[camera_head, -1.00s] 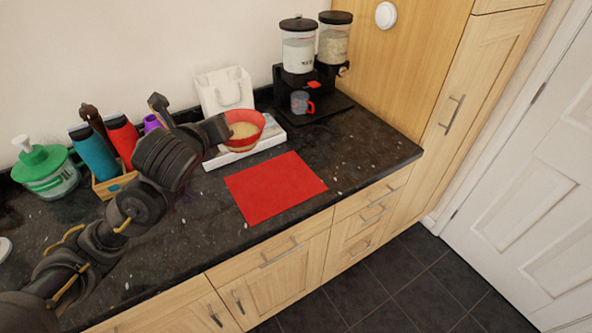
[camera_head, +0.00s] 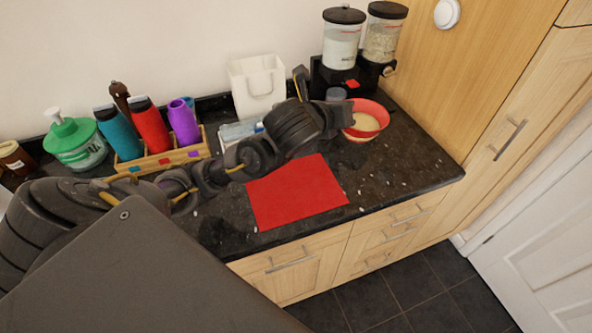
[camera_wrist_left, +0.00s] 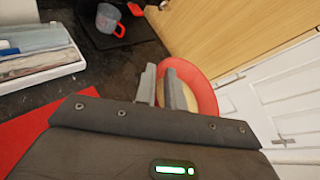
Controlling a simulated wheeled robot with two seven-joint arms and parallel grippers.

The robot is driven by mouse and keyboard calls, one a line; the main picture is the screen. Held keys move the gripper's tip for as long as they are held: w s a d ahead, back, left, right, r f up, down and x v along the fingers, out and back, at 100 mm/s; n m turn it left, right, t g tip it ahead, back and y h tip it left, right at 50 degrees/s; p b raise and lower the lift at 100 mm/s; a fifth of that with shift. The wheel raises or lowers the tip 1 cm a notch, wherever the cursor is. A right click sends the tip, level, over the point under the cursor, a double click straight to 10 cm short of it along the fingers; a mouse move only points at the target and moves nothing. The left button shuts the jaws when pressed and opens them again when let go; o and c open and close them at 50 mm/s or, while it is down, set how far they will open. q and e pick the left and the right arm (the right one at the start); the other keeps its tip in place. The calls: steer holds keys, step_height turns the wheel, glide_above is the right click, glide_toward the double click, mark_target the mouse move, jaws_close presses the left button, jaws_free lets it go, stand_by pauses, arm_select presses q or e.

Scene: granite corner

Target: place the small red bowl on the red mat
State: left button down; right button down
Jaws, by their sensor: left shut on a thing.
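The small red bowl (camera_head: 368,116), pale inside, is right of my left gripper (camera_head: 343,116) in the head view. The gripper is shut on its near rim. In the left wrist view the two fingers (camera_wrist_left: 166,88) grip the edge of the bowl (camera_wrist_left: 204,88). How high it is above the counter I cannot tell. The flat red mat (camera_head: 297,192) lies bare near the counter's front edge, below and left of the bowl. A corner of the mat shows in the left wrist view (camera_wrist_left: 28,125). My right gripper is not in view.
Two dispensers (camera_head: 342,45) stand behind the bowl, with a grey mug (camera_wrist_left: 108,18) at their base. A white box (camera_wrist_left: 42,62) lies behind my left arm. A white bag-shaped holder (camera_head: 257,88) and a wooden bottle rack (camera_head: 165,162) stand left.

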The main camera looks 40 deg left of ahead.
arm_select(q)
steer(key=s+a+f+m+g+h+p, duration=0.1)
steer(key=s+a+f+m+h+p, duration=0.2)
steer(key=s, duration=0.7)
steer(key=s+f+m+g+h+p, duration=0.1)
steer(key=s+f+m+h+p, duration=0.25)
steer(key=s+p, duration=0.4)
steer(key=shift+n, duration=0.55)
steer(key=w+a+f+b, duration=0.1)
steer(key=w+f+b, duration=0.1)
steer(key=w+b, duration=0.1)
steer(key=w+a+f+b, duration=0.1)
steer(key=w+f+b, duration=0.2)
steer(key=w+b, duration=0.1)
steer(key=w+a+f+b, duration=0.2)
steer(key=w+f+b, duration=0.1)
steer(key=b, duration=0.3)
steer(key=shift+w+f, duration=0.15)
steer(key=shift+w, duration=0.1)
steer(key=shift+w+a+f, duration=0.1)
steer(key=shift+w+f, duration=0.4)
steer(key=shift+f, duration=0.2)
step_height(320, 180, down, 3)
steer(key=shift+r+p, duration=0.1)
steer(key=shift+p, duration=0.8)
steer(key=shift+f, duration=0.2)
